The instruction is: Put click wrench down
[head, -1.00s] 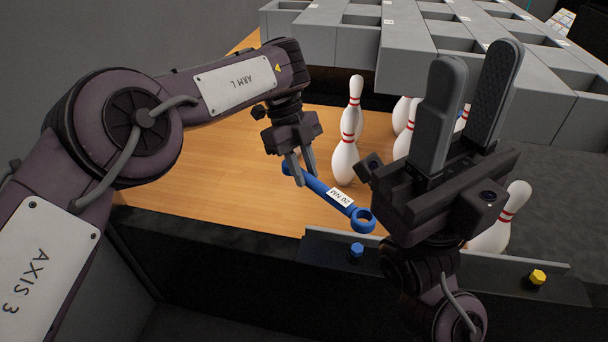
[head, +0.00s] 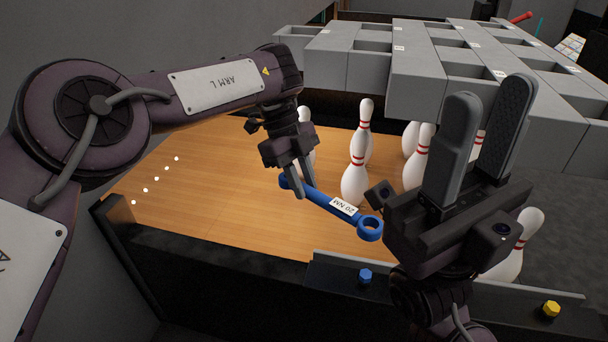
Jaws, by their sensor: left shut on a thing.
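The click wrench (head: 322,199) is blue, with a ring at its right end and a white "20 NM" label. My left gripper (head: 298,184) is shut on it near its left end, pointing down. The wrench slants down to the right over the wooden lane; I cannot tell whether it touches anything below. My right gripper (head: 485,135) is in the right foreground, fingers pointing up, apart and empty.
Several white pins with red stripes (head: 355,184) stand on the lane (head: 210,190), some close behind the wrench. A dark ledge in front carries a blue bolt (head: 365,276) and a yellow bolt (head: 551,309). Grey bins (head: 420,70) hang over the back. The lane's left is clear.

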